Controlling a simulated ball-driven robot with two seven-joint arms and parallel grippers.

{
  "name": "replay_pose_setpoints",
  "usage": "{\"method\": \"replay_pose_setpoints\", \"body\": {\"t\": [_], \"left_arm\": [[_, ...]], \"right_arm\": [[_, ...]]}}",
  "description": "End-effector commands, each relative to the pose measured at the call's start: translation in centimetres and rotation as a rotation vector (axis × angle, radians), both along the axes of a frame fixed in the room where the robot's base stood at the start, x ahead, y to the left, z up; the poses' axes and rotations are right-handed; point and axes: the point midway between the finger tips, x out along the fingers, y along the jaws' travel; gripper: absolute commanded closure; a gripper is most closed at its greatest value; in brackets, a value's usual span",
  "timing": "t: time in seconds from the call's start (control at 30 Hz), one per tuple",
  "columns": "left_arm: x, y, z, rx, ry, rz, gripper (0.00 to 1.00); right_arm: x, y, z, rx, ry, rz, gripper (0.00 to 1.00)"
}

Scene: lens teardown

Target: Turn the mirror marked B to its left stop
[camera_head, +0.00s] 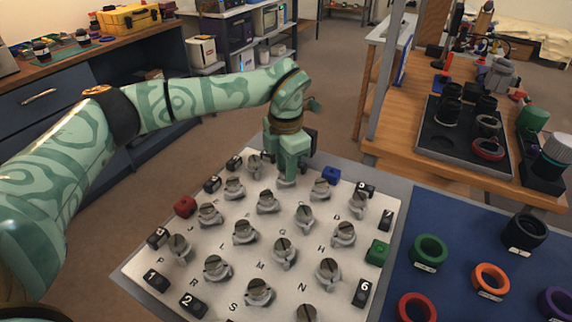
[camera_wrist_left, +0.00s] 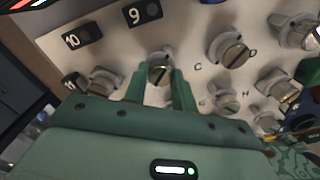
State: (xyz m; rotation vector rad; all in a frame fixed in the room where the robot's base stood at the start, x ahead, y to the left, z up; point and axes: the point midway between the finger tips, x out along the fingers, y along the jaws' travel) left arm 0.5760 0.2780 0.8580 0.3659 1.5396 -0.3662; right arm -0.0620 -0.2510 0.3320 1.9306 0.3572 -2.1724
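The pale plate (camera_head: 190,262) carries several metal mirrors on round mounts, with letters printed beside them. My left gripper (camera_head: 287,178) points down at the far side of the plate and covers part of a mirror there. In the left wrist view, a slotted mirror (camera_wrist_left: 160,68) sits between the two green fingertips of this gripper (camera_wrist_left: 160,76). I cannot tell whether they press on it. Its letter is hidden, so I cannot read whether it is B. The letter C shows just to its right, by another mirror (camera_wrist_left: 229,49). My right gripper is not in view.
Black numbered blocks, a red block (camera_head: 185,206), a blue block (camera_head: 331,175) and a green block (camera_head: 377,251) edge the plate. Mirrors stand close around the gripper. A blue mat (camera_head: 455,225) with coloured rings lies to the right. A wooden bench (camera_head: 400,150) stands behind.

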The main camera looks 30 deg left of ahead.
Motion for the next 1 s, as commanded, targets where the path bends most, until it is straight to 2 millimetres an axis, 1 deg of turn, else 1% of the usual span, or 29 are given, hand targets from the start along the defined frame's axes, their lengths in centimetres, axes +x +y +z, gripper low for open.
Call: {"method": "replay_pose_setpoints", "body": {"t": [0.17, 0.37, 0.57, 1.0], "left_arm": [[0.0, 0.0, 0.1, 0.001, 0.000, 0.006, 0.96], [0.0, 0.0, 0.4, 0.001, -0.003, 0.059, 0.96], [-0.1, 0.0, 0.7, 0.001, -0.003, 0.183, 0.96], [0.0, 0.0, 0.8, 0.000, -0.004, 0.593, 0.96]], "right_arm": [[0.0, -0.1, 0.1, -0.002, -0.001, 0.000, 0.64], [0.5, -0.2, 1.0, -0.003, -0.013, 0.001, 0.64], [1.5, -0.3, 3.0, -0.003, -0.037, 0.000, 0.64], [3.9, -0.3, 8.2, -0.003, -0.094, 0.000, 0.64]]}}
